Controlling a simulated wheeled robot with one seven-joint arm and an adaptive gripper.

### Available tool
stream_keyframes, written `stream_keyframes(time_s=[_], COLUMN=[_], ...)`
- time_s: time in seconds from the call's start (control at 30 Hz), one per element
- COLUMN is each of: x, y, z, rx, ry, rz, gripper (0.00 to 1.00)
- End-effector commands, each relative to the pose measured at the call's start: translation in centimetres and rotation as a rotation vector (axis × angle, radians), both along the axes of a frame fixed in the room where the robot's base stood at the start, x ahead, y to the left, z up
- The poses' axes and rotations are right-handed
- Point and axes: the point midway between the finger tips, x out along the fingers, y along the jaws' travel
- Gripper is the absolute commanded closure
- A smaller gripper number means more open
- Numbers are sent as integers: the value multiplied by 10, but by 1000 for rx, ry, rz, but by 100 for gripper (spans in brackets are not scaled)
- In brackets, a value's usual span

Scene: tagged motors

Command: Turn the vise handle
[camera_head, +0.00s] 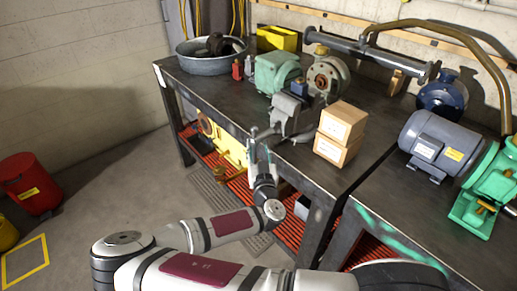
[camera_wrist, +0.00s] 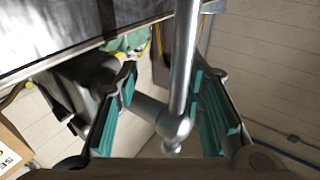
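The grey vise (camera_head: 286,112) sits at the front edge of the dark workbench. Its handle, a shiny metal bar (camera_wrist: 183,62), runs upright in the wrist view and passes through a round grey hub (camera_wrist: 174,127) at the end of the screw. My gripper (camera_head: 258,146) is at the vise's front, just off the bench edge. In the wrist view my gripper (camera_wrist: 165,92) is open, with teal pads on both sides of the bar. The bar lies between the fingers, closer to the right one, with visible gaps. In the head view the gripper partly hides the handle.
Two stacked cardboard boxes (camera_head: 341,132) stand right of the vise. A green pump (camera_head: 277,72) and a metal basin (camera_head: 210,60) are behind and left. A grey-blue motor (camera_head: 437,146) stands on the right bench. A yellow part (camera_head: 230,146) sits below the bench.

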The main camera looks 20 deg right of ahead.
Motion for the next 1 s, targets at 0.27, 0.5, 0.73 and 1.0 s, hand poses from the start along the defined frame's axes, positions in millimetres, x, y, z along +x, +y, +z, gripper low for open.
stream_keyframes(time_s=[0.27,0.5,0.73,1.0], x=[0,-7,-47,-95], y=[0,3,13,24], z=[-1,-2,-7,-12], rx=[1,1,0,0], ry=[3,3,4,4], rz=[0,2,3,2], gripper=[68,68,68,68])
